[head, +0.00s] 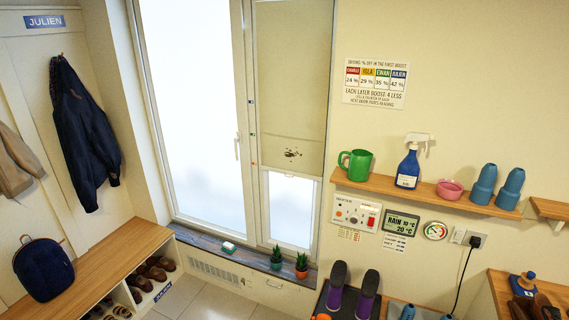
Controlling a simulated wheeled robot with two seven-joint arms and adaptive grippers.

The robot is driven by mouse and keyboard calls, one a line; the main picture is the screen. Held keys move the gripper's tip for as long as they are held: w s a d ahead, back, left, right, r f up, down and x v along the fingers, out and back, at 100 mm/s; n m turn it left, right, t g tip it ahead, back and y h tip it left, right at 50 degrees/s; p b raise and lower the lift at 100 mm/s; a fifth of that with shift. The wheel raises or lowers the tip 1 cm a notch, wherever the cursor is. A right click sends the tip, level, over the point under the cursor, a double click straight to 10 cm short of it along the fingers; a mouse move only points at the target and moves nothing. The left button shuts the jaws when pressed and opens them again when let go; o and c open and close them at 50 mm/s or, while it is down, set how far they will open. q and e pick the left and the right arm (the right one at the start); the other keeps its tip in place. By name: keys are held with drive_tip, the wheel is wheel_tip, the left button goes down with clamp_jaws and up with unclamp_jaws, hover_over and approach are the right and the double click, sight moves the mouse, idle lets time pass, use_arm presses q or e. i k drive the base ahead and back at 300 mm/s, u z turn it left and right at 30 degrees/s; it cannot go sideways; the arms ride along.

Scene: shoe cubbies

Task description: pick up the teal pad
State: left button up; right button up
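A small white and teal-green block (229,247) lies on the dark window sill, left of two potted plants. It is the only thing in view that looks like the teal pad, but it is too small to make out clearly. Neither of my grippers is in the head view, so nothing is seen touching it.
Two small potted plants (276,258) (301,266) stand on the sill (195,239). A wooden shoe bench (105,268) with a navy backpack (43,269) is at left. Purple shoes (337,287) stand upright at bottom centre.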

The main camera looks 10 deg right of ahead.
sight(229, 248)
drive_tip(key=u, duration=0.25)
drive_tip(key=i, duration=0.45)
drive_tip(key=u, duration=0.65)
drive_tip(key=i, duration=1.85)
drive_tip(key=z, duration=0.7)
